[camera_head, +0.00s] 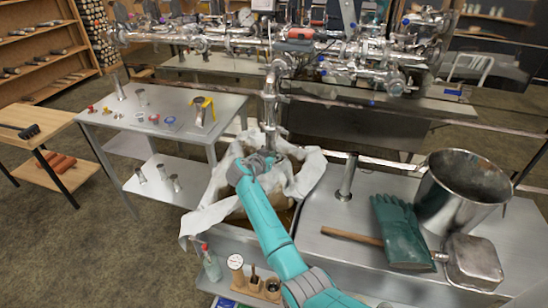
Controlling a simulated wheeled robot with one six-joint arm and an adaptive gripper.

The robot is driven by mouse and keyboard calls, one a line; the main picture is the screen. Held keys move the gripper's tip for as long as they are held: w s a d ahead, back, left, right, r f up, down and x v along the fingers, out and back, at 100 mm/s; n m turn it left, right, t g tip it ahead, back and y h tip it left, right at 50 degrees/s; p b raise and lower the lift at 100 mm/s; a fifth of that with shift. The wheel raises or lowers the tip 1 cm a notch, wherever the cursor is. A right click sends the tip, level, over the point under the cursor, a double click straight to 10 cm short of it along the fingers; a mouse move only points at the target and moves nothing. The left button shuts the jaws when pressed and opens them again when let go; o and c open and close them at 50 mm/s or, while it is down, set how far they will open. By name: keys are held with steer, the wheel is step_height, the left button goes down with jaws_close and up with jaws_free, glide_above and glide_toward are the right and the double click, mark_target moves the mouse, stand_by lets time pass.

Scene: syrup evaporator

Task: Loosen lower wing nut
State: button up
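My teal and grey arm reaches away from me, and its end, my gripper (272,152), is at the foot of the vertical steel pipe (269,100) above the cloth-lined bin. The wrist hides the fingers, so I cannot tell if they are open or shut, or whether they touch anything. No wing nut can be made out. The lower part of the pipe, where my gripper is, is mostly covered by my wrist. Clamped joints show higher on the pipe, too small to read in detail.
White cloth (308,176) drapes the bin around my gripper. On the right bench are green gloves (400,232), a steel pot (463,190), a ladle (473,262) and a short upright pipe (347,178). A left table (185,106) holds small fittings. Horizontal steel piping (210,42) spans behind.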

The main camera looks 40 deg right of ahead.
jaws_close()
steer(key=shift+w+a+f+n+g+h, duration=0.1)
steer(key=shift+w+n+g+h, duration=0.15)
steer(key=shift+n+g, duration=0.35)
steer(key=shift+w+a+n+g+h, duration=0.1)
steer(key=shift+n+g+h, duration=0.15)
steer(key=shift+n, duration=0.55)
steer(key=shift+w+a+f+n+g+h, duration=0.1)
steer(key=shift+w+n+g+h, duration=0.1)
steer(key=shift+n+g, duration=0.4)
steer(key=shift+o, duration=2.4)
jaws_free()
steer(key=shift+a, duration=0.1)
